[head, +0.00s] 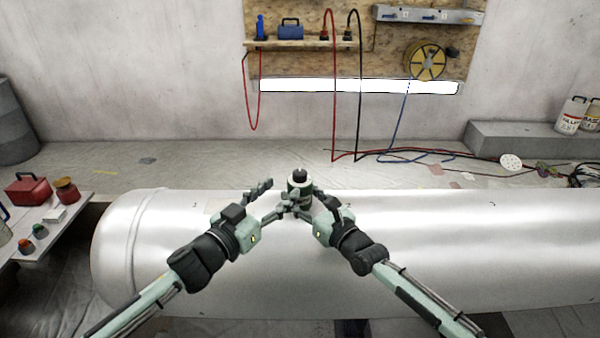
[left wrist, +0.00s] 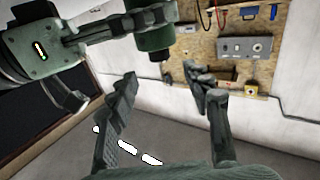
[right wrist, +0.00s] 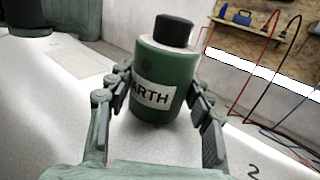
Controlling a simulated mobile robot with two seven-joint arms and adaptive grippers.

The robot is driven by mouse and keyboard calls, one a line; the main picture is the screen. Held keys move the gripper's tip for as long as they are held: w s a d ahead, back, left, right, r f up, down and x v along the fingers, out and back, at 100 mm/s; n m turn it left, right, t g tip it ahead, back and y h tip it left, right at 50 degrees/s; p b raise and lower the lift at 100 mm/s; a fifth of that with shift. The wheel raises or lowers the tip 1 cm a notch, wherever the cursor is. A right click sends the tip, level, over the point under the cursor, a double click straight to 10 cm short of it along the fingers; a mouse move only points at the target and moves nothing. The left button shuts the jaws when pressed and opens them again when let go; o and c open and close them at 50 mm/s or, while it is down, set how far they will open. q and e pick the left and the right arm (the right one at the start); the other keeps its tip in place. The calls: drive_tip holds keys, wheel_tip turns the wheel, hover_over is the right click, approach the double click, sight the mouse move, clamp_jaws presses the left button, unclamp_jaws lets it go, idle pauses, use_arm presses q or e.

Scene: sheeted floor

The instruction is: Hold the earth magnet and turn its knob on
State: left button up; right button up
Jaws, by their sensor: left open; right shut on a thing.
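The earth magnet (head: 299,178) is a green cylinder with a pale top and a black knob (right wrist: 175,31). In the right wrist view its white label (right wrist: 153,96) reads "ARTH"; the first letter is hidden. My right gripper (head: 307,205) is shut on the magnet's body (right wrist: 158,75), one finger on each side. The magnet is upright at the silver tank (head: 420,235); I cannot tell whether its base touches. My left gripper (head: 268,202) is open and empty, just left of the magnet. In the left wrist view the magnet (left wrist: 152,38) is beyond its spread fingers (left wrist: 160,100).
The tank has numbers 2 (head: 348,205) and 3 (head: 493,204) on top. A bench with a red box (head: 27,188) stands at the left. Red and black cables (head: 334,110) hang from a wall board behind. The tank top to the right is clear.

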sight(296, 176)
use_arm(q)
drive_tip(key=x, duration=0.9)
clamp_jaws()
